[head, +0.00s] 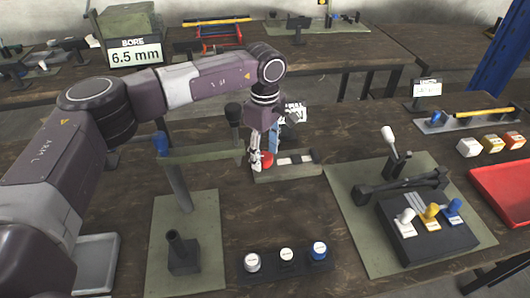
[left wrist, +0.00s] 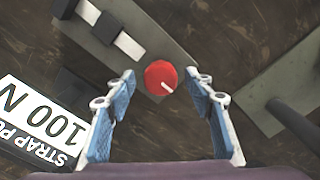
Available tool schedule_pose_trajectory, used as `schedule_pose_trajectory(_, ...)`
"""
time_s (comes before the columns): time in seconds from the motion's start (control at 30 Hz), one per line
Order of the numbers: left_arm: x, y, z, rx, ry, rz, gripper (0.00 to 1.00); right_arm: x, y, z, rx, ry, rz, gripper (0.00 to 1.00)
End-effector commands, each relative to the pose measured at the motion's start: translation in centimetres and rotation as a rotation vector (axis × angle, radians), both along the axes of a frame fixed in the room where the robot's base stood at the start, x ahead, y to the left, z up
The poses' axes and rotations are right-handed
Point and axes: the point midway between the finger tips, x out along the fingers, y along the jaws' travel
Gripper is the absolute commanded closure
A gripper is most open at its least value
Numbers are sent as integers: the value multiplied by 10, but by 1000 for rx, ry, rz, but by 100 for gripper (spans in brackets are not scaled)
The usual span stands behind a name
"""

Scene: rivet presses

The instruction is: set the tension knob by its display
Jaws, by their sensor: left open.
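The red tension knob (left wrist: 160,77) sits on a grey-green base plate with a white marker line pointing to the lower right in the left wrist view. In the head view the knob (head: 268,159) shows just beside my fingertips. My left gripper (head: 258,155) is open and points down at the knob. In the left wrist view its blue-padded fingers stand on either side of the knob, apart from it. A white sign (left wrist: 45,125) reads "STRAP PU…" and "100 N", cut off at the edge. In the head view my arm partly hides the sign (head: 297,111).
A white slider strip (head: 298,159) lies beside the knob on the same base. A green press frame (head: 196,156) stands to the left. A row of buttons (head: 286,261) is in front. A lever press (head: 390,188) and a red tray (head: 503,195) are to the right.

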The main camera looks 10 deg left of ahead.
Motion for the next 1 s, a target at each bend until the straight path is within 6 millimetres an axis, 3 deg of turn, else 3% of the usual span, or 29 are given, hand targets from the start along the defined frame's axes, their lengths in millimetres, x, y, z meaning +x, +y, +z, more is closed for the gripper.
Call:
schedule_pose_trajectory(0.13,0,0,3,0,0,0,51,-1,1,0,1,1,-1,51)
schedule_pose_trajectory(0.27,1,0,18,-1,-2,0,51,-1,1,0,2,0,-1,51)
schedule_pose_trajectory(0.7,0,0,104,-1,-2,1,51,0,1,0,2,0,0,51)
schedule_pose_trajectory(1.0,0,0,120,0,1,0,51,0,2,0,2,0,0,51)
